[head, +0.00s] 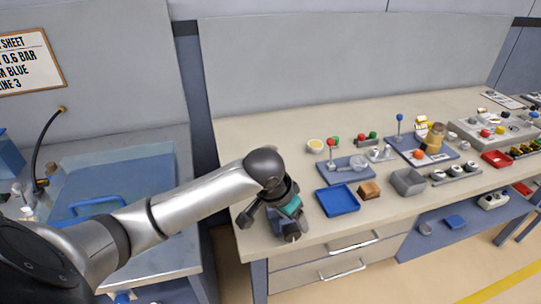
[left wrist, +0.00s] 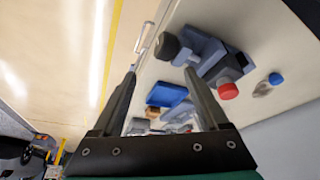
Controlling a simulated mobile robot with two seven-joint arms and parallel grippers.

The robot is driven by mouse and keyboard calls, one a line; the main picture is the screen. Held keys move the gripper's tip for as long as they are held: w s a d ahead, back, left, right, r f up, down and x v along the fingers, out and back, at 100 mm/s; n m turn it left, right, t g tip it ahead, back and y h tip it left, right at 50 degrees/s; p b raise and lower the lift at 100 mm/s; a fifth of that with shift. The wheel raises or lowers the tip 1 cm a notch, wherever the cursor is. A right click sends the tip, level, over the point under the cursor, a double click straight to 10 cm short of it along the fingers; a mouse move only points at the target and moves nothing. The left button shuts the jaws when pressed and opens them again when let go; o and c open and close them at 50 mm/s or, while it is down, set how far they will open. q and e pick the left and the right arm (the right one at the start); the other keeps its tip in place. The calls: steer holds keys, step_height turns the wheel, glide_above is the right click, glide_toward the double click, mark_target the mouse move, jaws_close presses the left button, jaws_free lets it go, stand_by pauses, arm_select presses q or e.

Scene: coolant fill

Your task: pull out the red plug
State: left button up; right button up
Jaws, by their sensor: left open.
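The red plug (left wrist: 228,91) shows in the left wrist view as a round red cap on the side of a blue-grey block (left wrist: 210,55). A black round knob (left wrist: 167,46) sits at the block's other end. My left gripper (left wrist: 162,75) is open, and nothing is between its dark fingers. The plug lies beyond and to the right of the right fingertip, apart from it. In the head view my left gripper (head: 287,222) is over the left end of the workbench; my arm hides much of that spot, and I cannot make out the plug there.
A blue tray (head: 338,201), a brown block (head: 370,190) and a grey bin (head: 408,182) stand right of my gripper on the bench. Lever fixtures and several small parts crowd farther right. A small blue-capped part (left wrist: 276,78) lies beyond the plug. The bench's back left is clear.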

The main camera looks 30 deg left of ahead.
arm_select(q)
steer(key=w+a+r+n+y, duration=0.1)
steer(key=w+a+r+n, duration=0.25)
steer(key=a+r, duration=0.7)
steer(key=x, duration=0.4)
steer(key=b+x, duration=0.1)
steer(key=x, duration=0.9)
steer(key=shift+w+d+r+b, duration=0.15)
steer(key=shift+w+d+b, duration=0.15)
steer(key=shift+w+d, duration=0.1)
arm_select(e)
steer(key=shift+d+f, duration=0.4)
steer(key=shift+f, duration=0.35)
arm_select(q)
steer(key=shift+c, duration=0.2)
jaws_close()
steer(key=c, duration=0.7)
jaws_free()
steer(key=c, duration=0.4)
steer(key=shift+r+p, duration=0.25)
steer(key=shift+p, duration=0.1)
arm_select(e)
steer(key=shift+s+r, duration=0.1)
steer(key=shift+r, duration=0.3)
